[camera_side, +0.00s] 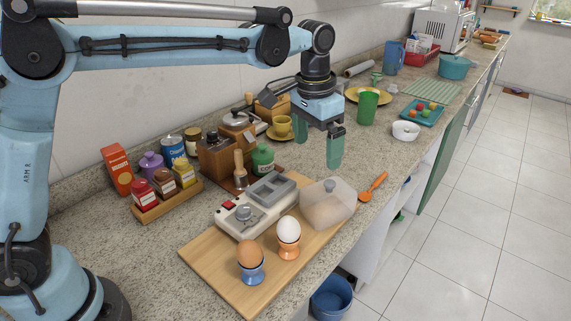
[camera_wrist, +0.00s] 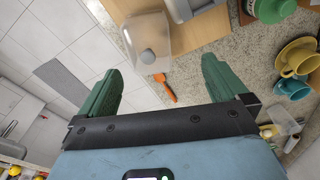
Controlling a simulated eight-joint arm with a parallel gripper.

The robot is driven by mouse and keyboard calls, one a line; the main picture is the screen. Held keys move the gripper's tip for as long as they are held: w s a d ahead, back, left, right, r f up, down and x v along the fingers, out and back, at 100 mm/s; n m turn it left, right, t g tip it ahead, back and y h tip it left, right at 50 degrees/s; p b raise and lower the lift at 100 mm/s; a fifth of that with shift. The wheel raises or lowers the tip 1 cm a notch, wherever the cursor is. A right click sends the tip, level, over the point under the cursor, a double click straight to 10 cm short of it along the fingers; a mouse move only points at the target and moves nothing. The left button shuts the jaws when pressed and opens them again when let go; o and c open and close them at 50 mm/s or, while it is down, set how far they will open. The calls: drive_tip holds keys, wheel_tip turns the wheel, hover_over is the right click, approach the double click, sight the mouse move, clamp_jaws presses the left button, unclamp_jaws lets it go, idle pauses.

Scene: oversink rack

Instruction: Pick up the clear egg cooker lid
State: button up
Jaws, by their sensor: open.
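The clear egg cooker lid (camera_side: 328,204) is a see-through box-shaped cover with a small knob on top. It rests on the right end of the wooden board, beside the white egg cooker (camera_side: 256,207). In the wrist view the lid (camera_wrist: 148,42) shows at the top, beyond the fingers. My gripper (camera_side: 319,146) has green fingers, spread apart with nothing between them. It hangs above the counter, behind the lid in the side view and apart from it. The wrist view shows both fingertips of my gripper (camera_wrist: 161,66) wide apart.
An orange spoon (camera_side: 373,187) lies right of the lid. A brown egg (camera_side: 250,254) and a white egg (camera_side: 289,230) stand in cups on the board (camera_side: 208,264). The counter's front edge drops to the floor close by.

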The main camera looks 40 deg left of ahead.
sight(329, 191)
drive_tip(key=shift+m+g, duration=0.3)
drive_tip(key=shift+g, duration=0.2)
drive_tip(key=w+d+f, duration=0.2)
drive_tip(key=shift+d+f, duration=0.3)
drive_tip(key=shift+f, duration=0.05)
wheel_tip(329, 191, down, 12)
drive_tip(key=shift+s+d+r, duration=0.1)
drive_tip(key=shift+s+d, duration=0.05)
drive_tip(key=c, duration=0.8)
drive_tip(key=shift+o, duration=0.2)
drive_tip(key=shift+r, duration=0.1)
